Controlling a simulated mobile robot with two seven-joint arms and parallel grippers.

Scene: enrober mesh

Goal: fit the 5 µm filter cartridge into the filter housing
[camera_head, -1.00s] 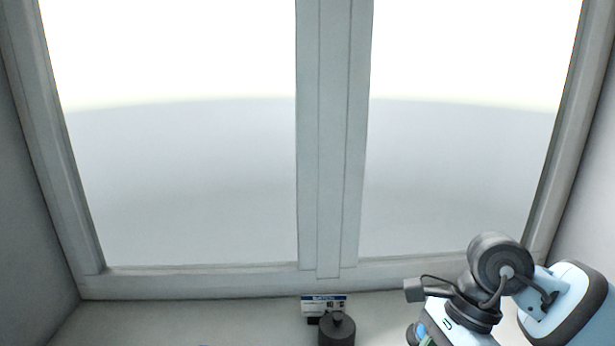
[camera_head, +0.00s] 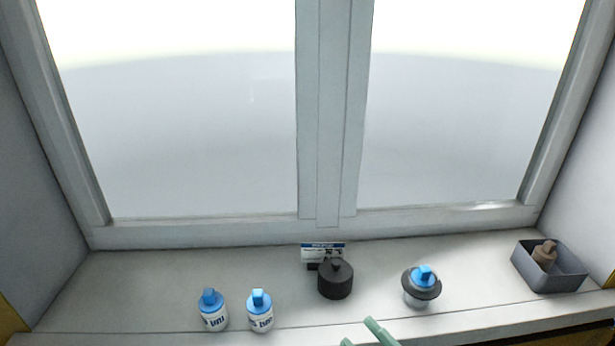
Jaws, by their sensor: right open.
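Two white cartridges with blue tops, the left one (camera_head: 213,311) and the right one (camera_head: 260,311), stand upright side by side at the front left of the sill. Their printed labels are too small to read surely. The filter housing (camera_head: 420,290), a pale body with a dark grey collar, stands right of centre. A blue top like those of the cartridges shows in its collar; how deep it sits is hidden. My right gripper (camera_head: 360,333) shows only as green fingertips at the bottom edge, apart and empty, in front of the housing and to its left. My left gripper is out of view.
A black round lid-like part (camera_head: 335,281) stands mid-sill before a small printed card (camera_head: 322,251). A grey tray (camera_head: 563,284) at the right holds a brown cartridge (camera_head: 545,254). The window frame (camera_head: 330,215) rises behind. The sill's back left is clear.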

